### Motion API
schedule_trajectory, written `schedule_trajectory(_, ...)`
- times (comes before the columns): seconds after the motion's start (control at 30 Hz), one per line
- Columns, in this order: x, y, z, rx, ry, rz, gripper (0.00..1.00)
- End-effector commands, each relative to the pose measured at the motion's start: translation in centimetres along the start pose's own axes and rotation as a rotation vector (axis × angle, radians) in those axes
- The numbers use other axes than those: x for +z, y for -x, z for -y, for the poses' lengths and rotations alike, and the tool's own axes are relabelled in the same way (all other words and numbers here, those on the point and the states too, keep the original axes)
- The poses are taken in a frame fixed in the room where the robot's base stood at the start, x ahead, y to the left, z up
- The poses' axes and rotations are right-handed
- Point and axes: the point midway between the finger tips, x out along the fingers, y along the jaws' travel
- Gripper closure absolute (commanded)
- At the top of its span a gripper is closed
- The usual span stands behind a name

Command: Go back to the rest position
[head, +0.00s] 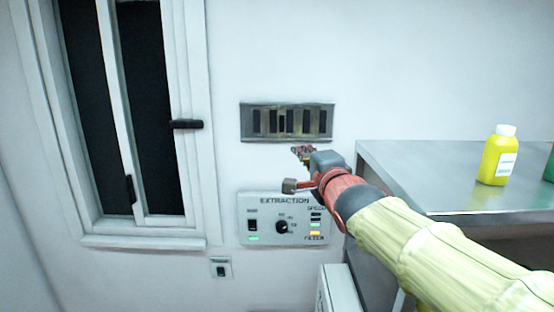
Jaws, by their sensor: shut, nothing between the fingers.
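My gripper (303,152) is at the end of my arm, which reaches in from the lower right. It is small in the head view and its fingers look closed, with nothing held. It appears just below the slotted vent (245,124) on the wall and above the extraction panel (262,232). Whether it touches the wall cannot be told. The panel has a black round knob, a switch, and green and orange lights. My wrist and arm cover the panel's upper right part.
A steel counter (440,180) stands at the right with a yellow bottle (495,160) and part of a green one (550,166). A window (160,110) with a black handle is at the left. A small wall switch (221,268) sits below the panel. A pale box (338,290) stands below my arm.

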Motion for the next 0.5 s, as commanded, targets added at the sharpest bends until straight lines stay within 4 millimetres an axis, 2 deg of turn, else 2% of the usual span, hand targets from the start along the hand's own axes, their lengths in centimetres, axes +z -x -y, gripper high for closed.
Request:
schedule_trajectory(0.27,-0.5,0.0,-2.7,0.089,0.189,-0.012,1.0)
schedule_trajectory(0.37,-0.8,0.3,-4.8,0.152,0.281,-0.011,1.0)
schedule_trajectory(0.5,-1.2,1.3,-8.8,0.271,0.435,0.009,1.0)
